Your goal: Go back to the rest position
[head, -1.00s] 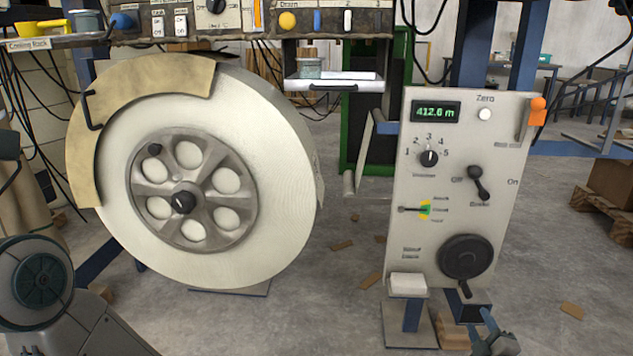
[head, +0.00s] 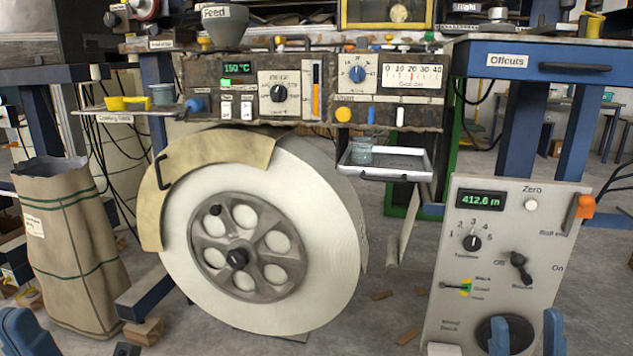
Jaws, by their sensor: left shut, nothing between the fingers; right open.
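My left gripper (head: 22,332) shows as blue fingers at the bottom left corner, in front of the brown paper sack; it is shut and holds nothing that I can see. My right gripper (head: 526,334) is at the bottom right, its two blue fingers upright and apart, open and empty. It overlaps the black handwheel (head: 488,330) in the picture; I cannot tell how far it is from the panel. Most of both arms is below the frame.
A large white tape roll (head: 330,225) on a spoked hub stands in the middle. A grey control panel (head: 460,260) reads 412.6 m at the right. A paper sack (head: 65,245) stands at the left. A small tray (head: 405,160) juts out above the roll's right side.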

